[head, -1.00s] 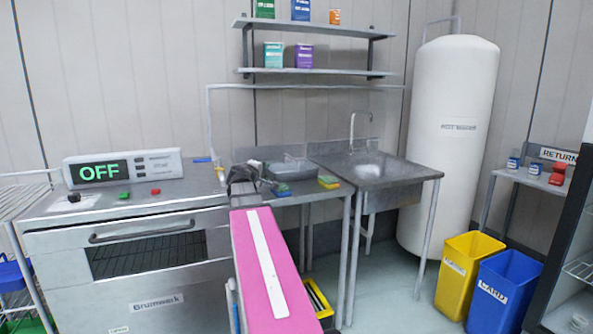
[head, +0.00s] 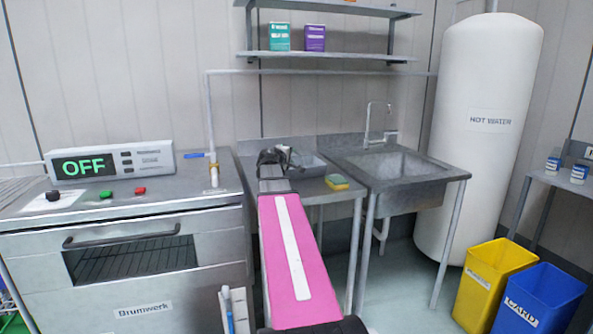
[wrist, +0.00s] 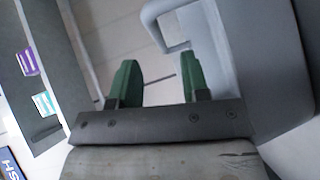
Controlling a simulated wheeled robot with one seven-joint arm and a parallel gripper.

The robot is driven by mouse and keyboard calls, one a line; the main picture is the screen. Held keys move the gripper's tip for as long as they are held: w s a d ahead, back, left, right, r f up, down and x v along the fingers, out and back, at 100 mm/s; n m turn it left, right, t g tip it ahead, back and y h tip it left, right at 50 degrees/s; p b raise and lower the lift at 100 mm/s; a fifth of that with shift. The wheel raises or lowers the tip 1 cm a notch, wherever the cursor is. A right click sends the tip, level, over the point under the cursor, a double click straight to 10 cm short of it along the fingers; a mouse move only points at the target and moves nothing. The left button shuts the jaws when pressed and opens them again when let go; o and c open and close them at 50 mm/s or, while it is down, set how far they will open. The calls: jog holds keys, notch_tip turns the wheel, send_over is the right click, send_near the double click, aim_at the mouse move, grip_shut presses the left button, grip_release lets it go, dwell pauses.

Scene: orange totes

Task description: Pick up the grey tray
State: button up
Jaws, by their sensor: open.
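The grey tray (head: 311,166) lies on the metal counter left of the sink, partly hidden behind my gripper (head: 274,157). My gripper is at the tray's left side in the head view. I cannot tell whether it touches the tray. In the wrist view, the two green fingers (wrist: 160,82) stand apart with nothing seen between them. A large pale grey shape with a loop-like edge fills the right of the wrist view; I cannot tell what it is.
The oven (head: 130,250) stands left. A shelf (head: 340,55) hangs above. Yellow (head: 487,285) and blue (head: 535,300) bins stand right.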

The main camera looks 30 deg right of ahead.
aim_at(297, 153)
jog(key=shift+s+x, duration=0.2)
jog(key=shift+x, duration=2.6)
grip_shut()
